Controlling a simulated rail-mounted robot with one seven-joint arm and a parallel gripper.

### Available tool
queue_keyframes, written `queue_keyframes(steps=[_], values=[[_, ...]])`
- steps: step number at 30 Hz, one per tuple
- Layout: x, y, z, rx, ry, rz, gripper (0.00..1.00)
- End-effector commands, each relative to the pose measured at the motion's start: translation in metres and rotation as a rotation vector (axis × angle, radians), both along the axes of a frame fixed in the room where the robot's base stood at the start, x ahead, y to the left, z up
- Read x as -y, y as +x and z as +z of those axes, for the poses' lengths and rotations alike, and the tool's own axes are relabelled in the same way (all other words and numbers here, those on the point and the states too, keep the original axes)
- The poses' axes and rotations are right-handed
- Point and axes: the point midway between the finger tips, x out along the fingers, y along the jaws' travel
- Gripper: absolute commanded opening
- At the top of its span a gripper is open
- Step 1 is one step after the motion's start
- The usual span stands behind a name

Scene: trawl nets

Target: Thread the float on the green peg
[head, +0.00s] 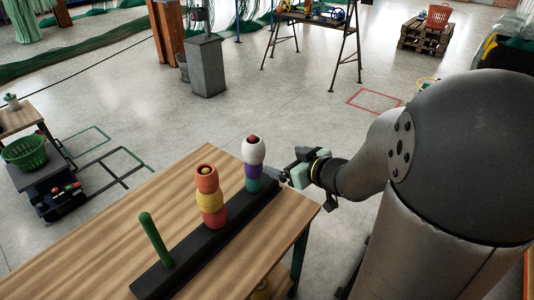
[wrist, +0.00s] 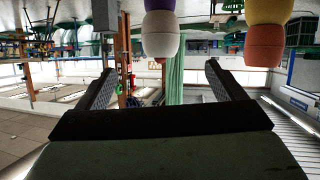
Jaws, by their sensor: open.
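The green peg (head: 155,240) stands bare and upright at the near end of a black bar (head: 216,240) on the wooden table. The middle peg carries an orange float (head: 207,182), a yellow float (head: 210,201) and a red-orange float (head: 214,218). The far peg carries a white float (head: 253,153), a purple float (head: 253,171) and a teal float (head: 253,184), with a red tip on top. My gripper (head: 280,175) is right beside the far stack, open and empty. In the wrist view my gripper (wrist: 155,82) has its fingers apart, with the white float (wrist: 161,42) beyond them.
The wooden table (head: 110,225) has free room left of the bar. A grey pillar (head: 206,66), a trestle stand (head: 312,30) and a green basket (head: 25,152) on a cart stand beyond it. Open floor lies behind the table.

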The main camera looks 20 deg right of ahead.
Motion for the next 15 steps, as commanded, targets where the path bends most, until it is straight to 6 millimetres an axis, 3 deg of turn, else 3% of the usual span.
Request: queue_keyframes(steps=[15], values=[[-0.038,0.087,-0.041,-0.004,-0.001,0.002,0.90]])
